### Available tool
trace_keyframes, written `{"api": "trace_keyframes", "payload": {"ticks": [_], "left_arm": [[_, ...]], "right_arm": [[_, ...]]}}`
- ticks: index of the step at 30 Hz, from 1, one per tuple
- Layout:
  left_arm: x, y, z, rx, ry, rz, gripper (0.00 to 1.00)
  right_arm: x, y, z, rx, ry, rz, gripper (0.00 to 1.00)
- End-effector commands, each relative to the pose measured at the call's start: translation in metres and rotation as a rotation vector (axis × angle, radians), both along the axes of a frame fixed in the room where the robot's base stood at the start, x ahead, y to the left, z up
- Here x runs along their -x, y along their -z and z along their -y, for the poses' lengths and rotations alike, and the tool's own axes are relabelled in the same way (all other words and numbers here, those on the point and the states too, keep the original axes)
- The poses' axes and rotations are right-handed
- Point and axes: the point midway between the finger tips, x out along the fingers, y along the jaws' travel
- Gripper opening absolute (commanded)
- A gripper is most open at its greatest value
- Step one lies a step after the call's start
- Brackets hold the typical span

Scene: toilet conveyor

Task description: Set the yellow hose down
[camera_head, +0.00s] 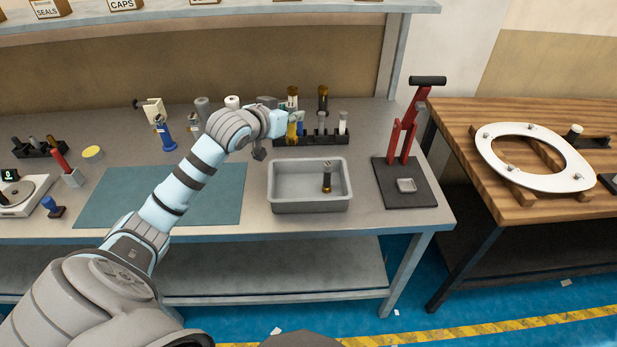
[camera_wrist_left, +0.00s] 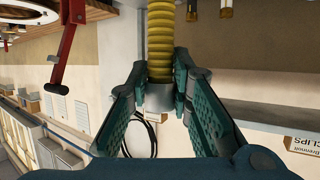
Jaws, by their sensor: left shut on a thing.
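The yellow hose (camera_wrist_left: 161,30) is ribbed, with a grey end fitting, and stands between the fingers of my left gripper (camera_wrist_left: 163,78) in the left wrist view. The gripper is shut on it near the grey end; the hose's other end is outside that view. In the head view my left gripper (camera_head: 292,117) is over the back of the workbench, at the black rack (camera_head: 283,140). Only a small yellow part of the hose (camera_head: 291,132) shows there, mostly covered by the gripper. I cannot tell whether the hose touches the rack. My right gripper is not in view.
The rack holds several cylindrical parts close to the gripper. A grey bin (camera_head: 310,207) with a dark cylinder (camera_head: 327,177) stands in front. A red lever press (camera_head: 404,140) is to the right. A teal mat (camera_head: 215,205) lies clear to the left.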

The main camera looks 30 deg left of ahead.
Motion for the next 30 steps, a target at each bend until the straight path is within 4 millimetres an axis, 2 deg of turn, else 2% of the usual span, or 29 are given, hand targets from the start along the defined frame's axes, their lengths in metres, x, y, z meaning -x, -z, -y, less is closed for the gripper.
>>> {"api": "trace_keyframes", "payload": {"ticks": [1, 2, 4, 12, 15, 19, 24, 30], "left_arm": [[-0.003, -0.006, -0.005, 0.003, -0.031, 0.001, 0.00], [-0.003, -0.003, -0.007, 0.001, -0.044, 0.000, 0.00], [-0.004, 0.012, -0.010, 0.001, -0.056, -0.004, 0.00], [-0.002, 0.117, -0.010, -0.001, -0.056, -0.006, 0.00], [-0.002, 0.142, -0.010, -0.001, -0.055, -0.003, 0.00], [-0.003, 0.159, -0.010, -0.002, -0.053, -0.001, 0.00], [-0.002, 0.193, -0.010, -0.002, -0.053, -0.002, 0.00], [-0.002, 0.196, -0.010, -0.005, -0.052, 0.000, 0.00]], "right_arm": [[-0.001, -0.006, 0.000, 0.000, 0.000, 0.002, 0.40], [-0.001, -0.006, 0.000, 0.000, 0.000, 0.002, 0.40], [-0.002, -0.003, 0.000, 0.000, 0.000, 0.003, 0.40], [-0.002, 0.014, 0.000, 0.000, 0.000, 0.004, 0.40], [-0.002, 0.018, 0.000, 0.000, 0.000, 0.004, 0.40], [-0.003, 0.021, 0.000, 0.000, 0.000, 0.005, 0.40], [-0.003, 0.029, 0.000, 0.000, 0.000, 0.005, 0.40], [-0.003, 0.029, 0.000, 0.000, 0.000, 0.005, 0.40]]}}
